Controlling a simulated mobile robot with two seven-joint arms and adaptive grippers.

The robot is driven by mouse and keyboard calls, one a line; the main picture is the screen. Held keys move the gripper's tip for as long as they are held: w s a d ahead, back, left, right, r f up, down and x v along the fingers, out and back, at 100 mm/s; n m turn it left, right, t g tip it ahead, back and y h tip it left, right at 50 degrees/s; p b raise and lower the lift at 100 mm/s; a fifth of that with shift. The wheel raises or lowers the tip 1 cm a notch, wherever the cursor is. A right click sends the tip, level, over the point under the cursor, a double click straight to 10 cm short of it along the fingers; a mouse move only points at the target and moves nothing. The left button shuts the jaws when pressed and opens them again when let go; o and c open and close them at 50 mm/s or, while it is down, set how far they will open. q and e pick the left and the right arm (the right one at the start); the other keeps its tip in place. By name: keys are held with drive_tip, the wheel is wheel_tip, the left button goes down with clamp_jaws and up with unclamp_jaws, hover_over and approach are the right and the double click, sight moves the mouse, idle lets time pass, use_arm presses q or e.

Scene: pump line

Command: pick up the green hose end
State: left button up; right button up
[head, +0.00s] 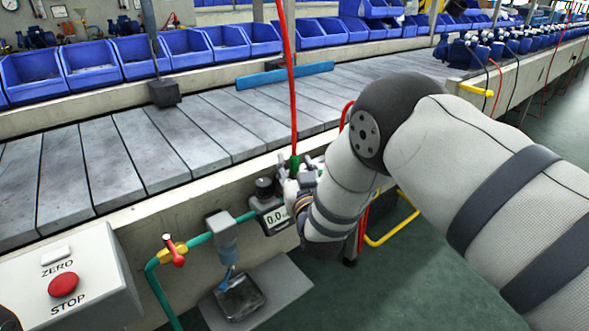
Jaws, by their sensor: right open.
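A red hose (291,90) hangs down from above the picture in the head view. Its lower end has a green part (294,163), which I take as the green hose end. My right gripper (291,182) is at this green end, just beneath or around it. It is open, and my own wrist and forearm hide part of it. I cannot tell whether the fingers touch the hose end. My left gripper is not in view.
A teal pipe (198,240) with a red-handled valve (174,250) runs to the lower left. A STOP box (68,278) stands at bottom left. The slatted conveyor (200,130) and blue bins (190,47) lie behind.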

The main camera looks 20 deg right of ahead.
drive_tip(key=shift+w+d+f, duration=0.1)
drive_tip(key=shift+w+f, duration=0.05)
drive_tip(key=shift+w, duration=0.6)
clamp_jaws()
